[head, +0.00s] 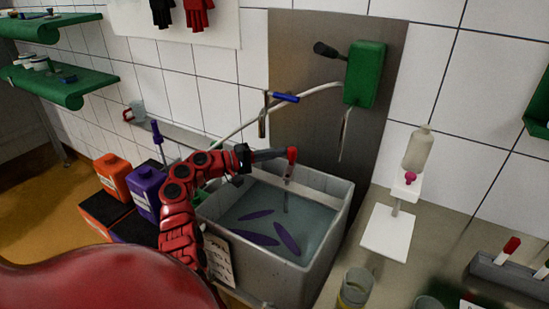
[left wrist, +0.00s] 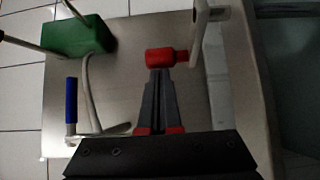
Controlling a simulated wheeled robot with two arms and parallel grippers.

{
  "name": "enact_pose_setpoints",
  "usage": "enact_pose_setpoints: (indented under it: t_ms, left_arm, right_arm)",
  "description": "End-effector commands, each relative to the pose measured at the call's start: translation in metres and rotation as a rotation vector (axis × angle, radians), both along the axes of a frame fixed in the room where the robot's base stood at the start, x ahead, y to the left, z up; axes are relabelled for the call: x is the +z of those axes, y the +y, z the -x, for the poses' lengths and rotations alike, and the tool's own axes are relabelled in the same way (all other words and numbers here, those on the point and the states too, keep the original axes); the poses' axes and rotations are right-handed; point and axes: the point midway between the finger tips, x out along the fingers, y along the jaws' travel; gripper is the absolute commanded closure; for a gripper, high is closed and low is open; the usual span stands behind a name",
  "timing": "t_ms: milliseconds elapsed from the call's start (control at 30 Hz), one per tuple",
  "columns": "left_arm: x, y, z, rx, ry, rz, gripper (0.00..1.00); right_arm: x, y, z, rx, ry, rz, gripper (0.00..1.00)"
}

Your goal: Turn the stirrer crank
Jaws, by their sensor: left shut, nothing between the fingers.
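The stirrer crank has a red knob (head: 291,154), on an arm above a bar across the grey vat (head: 328,222). In the left wrist view the knob (left wrist: 164,57) sits at the end of a pale crank arm (left wrist: 199,33). My left gripper (head: 282,152) reaches over the vat from the left, its fingertips at the knob. In the left wrist view the fingers (left wrist: 160,74) are shut with nothing between them. Their tips are at the knob's near side; I cannot tell whether they touch. The stirrer shaft goes down into the vat's liquid. My right gripper is not in view.
Several purple shapes (head: 256,215) lie in the vat's liquid. A green box (head: 366,74) and a blue-handled tap (head: 285,97) are on the steel panel behind. Orange (head: 113,177) and purple (head: 147,190) containers stand left. A white bottle stand (head: 387,232) is on the right counter.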

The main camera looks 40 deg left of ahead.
Motion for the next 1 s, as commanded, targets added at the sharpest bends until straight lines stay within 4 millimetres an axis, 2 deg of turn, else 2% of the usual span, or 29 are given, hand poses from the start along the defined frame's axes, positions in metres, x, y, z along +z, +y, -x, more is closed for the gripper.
enact_pose_setpoints:
  t_ms: [67,367,533,633,1000]
  left_arm:
    - [-0.002,-0.001,-0.002,-0.019,0.002,-0.001,1.00]
    - [0.000,-0.008,-0.014,-0.027,0.001,0.001,1.00]
    - [-0.008,-0.014,-0.022,-0.095,0.008,-0.005,1.00]
    - [-0.006,-0.015,-0.023,-0.143,0.007,-0.004,1.00]
    - [0.001,-0.015,-0.023,-0.164,0.000,0.001,1.00]
  right_arm:
    - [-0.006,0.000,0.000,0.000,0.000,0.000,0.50]
    - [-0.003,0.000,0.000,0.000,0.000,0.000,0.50]
    - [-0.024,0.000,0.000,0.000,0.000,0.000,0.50]
    - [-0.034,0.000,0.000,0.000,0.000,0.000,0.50]
    - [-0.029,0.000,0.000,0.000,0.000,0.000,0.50]
